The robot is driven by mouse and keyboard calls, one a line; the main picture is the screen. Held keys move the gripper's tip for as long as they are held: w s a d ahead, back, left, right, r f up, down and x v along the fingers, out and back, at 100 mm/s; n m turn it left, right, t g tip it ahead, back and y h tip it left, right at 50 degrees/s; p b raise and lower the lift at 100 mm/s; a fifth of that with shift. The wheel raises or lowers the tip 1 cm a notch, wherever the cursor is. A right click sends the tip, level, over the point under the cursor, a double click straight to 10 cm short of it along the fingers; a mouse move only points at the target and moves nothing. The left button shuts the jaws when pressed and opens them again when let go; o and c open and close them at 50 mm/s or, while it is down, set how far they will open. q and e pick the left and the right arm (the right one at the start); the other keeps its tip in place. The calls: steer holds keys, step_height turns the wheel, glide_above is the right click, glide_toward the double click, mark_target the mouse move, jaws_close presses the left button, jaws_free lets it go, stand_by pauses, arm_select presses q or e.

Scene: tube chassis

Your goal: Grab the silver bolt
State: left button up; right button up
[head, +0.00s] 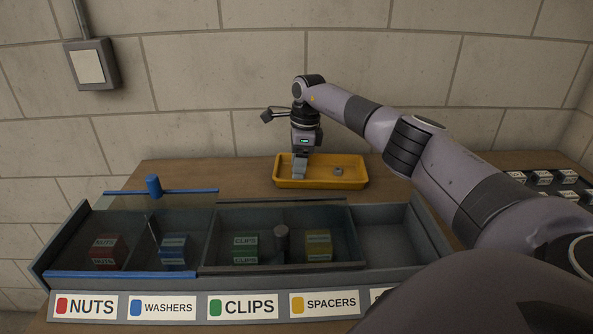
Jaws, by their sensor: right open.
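A small silver-grey piece (338,171), which looks like the bolt, lies in the right half of the shallow yellow tray (355,184). It is too small to make out its exact shape. My right gripper (299,175) points down over the left part of the tray, to the left of that piece and apart from it. Its jaws are open, though the gap between the fingers is hard to see from here. The fingertips hide part of the tray floor. My left gripper is not in view.
A grey divided bin (425,225) stands in front of the tray, with labelled compartments holding small blocks. Clear sliding lids with a blue knob (153,186) and a grey knob (281,237) cover several. Its rightmost compartment looks empty.

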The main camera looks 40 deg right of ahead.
steer(key=shift+f, duration=0.3)
steer(key=c, duration=0.8)
steer(key=shift+o, duration=0.2)
steer(key=shift+r, duration=0.15)
